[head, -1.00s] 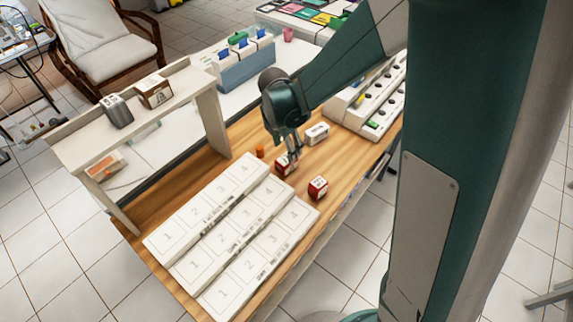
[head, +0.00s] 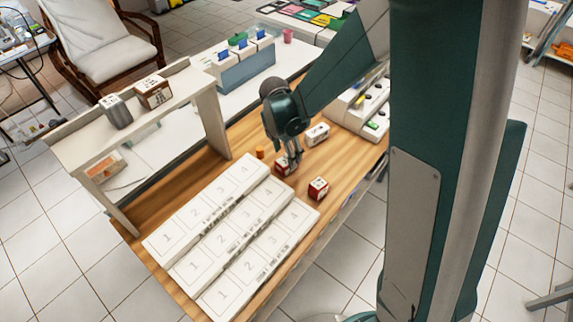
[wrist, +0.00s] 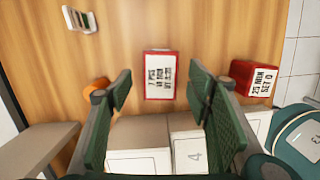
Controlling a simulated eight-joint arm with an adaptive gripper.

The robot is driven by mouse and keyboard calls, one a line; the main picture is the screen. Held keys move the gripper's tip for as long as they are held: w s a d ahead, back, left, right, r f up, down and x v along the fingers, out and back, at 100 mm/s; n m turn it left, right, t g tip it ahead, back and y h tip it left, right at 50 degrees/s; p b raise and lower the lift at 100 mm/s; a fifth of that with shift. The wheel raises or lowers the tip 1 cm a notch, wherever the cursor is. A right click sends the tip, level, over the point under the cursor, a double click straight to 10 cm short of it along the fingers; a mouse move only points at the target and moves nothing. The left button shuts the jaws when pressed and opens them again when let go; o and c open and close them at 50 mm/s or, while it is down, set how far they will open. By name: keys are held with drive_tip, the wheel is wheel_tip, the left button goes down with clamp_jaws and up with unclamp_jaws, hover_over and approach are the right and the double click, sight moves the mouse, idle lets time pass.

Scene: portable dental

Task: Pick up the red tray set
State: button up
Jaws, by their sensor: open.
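A red box with a white, printed label (wrist: 160,72) lies on the wooden table between and just beyond my fingertips in the wrist view. In the head view this red box (head: 281,166) is partly hidden by my gripper (head: 291,158). A second red box with a white label (wrist: 258,80) lies to the right in the wrist view, and nearer the front edge in the head view (head: 318,188). My gripper (wrist: 160,90) is open and points down, with nothing held. I cannot tell which red box is the red tray set.
Numbered white trays (head: 217,236) stand close to the left of the red boxes. An orange cylinder (head: 260,152) and a white box (head: 317,133) are near my gripper. A raised shelf (head: 130,105) stands at the left, a slotted white rack (head: 362,108) at the right.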

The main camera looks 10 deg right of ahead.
sight(286, 160)
drive_tip(key=shift+f+b, duration=0.35)
drive_tip(key=shift+f, duration=1.45)
drive_tip(key=shift+d+f, duration=0.1)
drive_tip(key=shift+f, duration=0.75)
drive_tip(key=c, duration=1.1)
